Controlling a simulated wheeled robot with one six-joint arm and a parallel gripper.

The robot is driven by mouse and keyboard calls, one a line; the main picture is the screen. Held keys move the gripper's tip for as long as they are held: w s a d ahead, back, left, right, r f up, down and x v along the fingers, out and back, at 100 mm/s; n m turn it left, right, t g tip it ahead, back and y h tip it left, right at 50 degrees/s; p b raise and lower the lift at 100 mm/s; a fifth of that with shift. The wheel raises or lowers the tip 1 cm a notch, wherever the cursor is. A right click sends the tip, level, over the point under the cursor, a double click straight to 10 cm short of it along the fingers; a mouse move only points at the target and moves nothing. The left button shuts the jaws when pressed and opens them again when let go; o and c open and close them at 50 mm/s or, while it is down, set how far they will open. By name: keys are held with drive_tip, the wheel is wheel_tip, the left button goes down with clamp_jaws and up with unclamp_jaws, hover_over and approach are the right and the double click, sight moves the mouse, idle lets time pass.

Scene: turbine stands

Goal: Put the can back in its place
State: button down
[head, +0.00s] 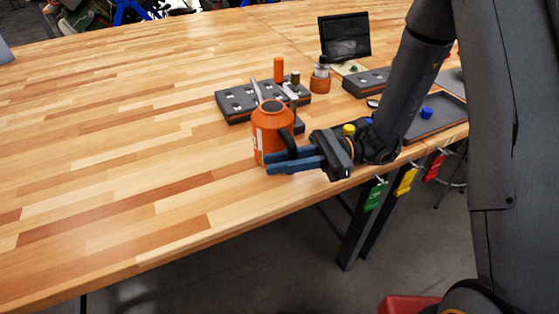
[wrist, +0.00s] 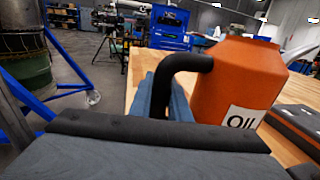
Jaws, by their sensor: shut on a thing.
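An orange oil can (head: 271,127) with a pale spout and a dark handle is near the front edge of the wooden table (head: 120,120). In the wrist view the can (wrist: 240,75) shows an "OIL" label and a black handle. My gripper (head: 279,162), with blue fingers, is shut on the can's handle from the right. The can looks upright; I cannot tell whether its bottom touches the table. The blue fingers also show behind the handle in the wrist view (wrist: 168,98).
A dark block with holes (head: 238,102) stands right behind the can, with an orange-handled tool (head: 278,69) on it. An orange and grey container (head: 320,80), a dark screen (head: 344,37) and a dark tray (head: 433,116) are farther right. The table's left side is clear.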

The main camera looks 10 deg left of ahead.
drive_tip(key=shift+f+b, duration=0.3)
drive_tip(key=shift+f, duration=0.35)
idle(0.4)
drive_tip(key=c, duration=1.4)
unclamp_jaws()
drive_tip(key=shift+v, duration=3.6)
drive_tip(key=shift+a, duration=0.1)
